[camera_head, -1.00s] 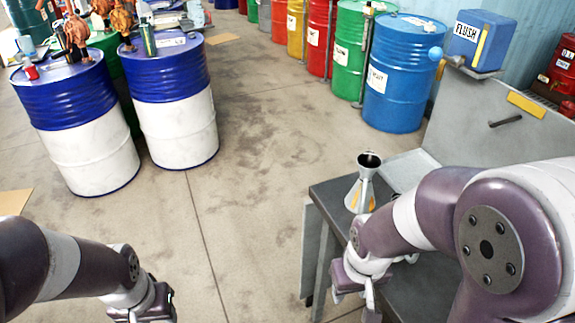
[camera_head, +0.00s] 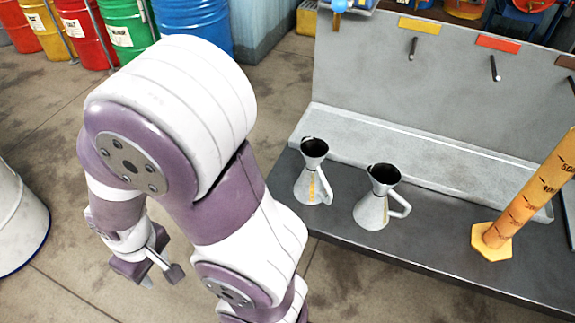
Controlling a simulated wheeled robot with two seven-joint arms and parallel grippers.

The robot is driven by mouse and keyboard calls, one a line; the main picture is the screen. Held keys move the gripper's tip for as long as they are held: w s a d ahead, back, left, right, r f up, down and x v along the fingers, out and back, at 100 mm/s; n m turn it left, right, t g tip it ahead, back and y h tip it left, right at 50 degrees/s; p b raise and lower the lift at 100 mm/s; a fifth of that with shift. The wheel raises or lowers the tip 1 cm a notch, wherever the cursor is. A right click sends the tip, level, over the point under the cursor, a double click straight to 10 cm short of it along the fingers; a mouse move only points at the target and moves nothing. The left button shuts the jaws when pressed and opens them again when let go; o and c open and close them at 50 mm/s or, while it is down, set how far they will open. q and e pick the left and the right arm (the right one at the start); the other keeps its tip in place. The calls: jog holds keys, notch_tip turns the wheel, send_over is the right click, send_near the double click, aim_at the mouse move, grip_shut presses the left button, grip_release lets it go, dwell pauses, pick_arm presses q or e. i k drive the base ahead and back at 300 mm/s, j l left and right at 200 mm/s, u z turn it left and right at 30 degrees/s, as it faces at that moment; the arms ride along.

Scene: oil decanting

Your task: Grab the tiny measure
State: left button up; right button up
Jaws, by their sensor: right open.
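Two metal measures with funnel-shaped tops and side handles stand upright on the dark bench. The left measure (camera_head: 311,186) has a yellow scale strip on its front. The right measure (camera_head: 372,210) stands a little nearer, its handle to the right. They look alike in size, and I cannot tell which is the tiny one. My right gripper (camera_head: 160,273) is open and empty, low over the floor, left of the bench and well apart from both measures. My left gripper is out of view.
An amber graduated cylinder (camera_head: 525,205) with a hexagonal foot leans in the view at the bench's right. A grey backboard (camera_head: 440,95) with pegs and coloured labels rises behind the bench (camera_head: 440,250). A blue drum (camera_head: 194,25) and other drums stand at the upper left.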

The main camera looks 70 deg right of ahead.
aim_at(311, 187)
jog(key=i+z, duration=0.2)
jog(key=z, duration=0.25)
jog(key=i+z, duration=0.2)
jog(key=z, duration=0.2)
jog(key=i+j+z, duration=0.15)
jog(key=z, duration=0.3)
jog(key=i+j+z, duration=0.2)
jog(key=z, duration=0.25)
jog(key=i+z, duration=0.15)
jog(key=z, duration=0.3)
jog(key=i+j+z, duration=0.15)
jog(key=z, duration=0.3)
jog(key=i+j+z, duration=0.15)
jog(key=z, duration=0.3)
jog(key=i+j+z, duration=0.1)
jog(key=z, duration=0.35)
jog(key=j+z, duration=0.25)
jog(key=z, duration=0.2)
jog(key=j+z, duration=0.3)
jog(key=z, duration=0.15)
jog(key=i, duration=0.05)
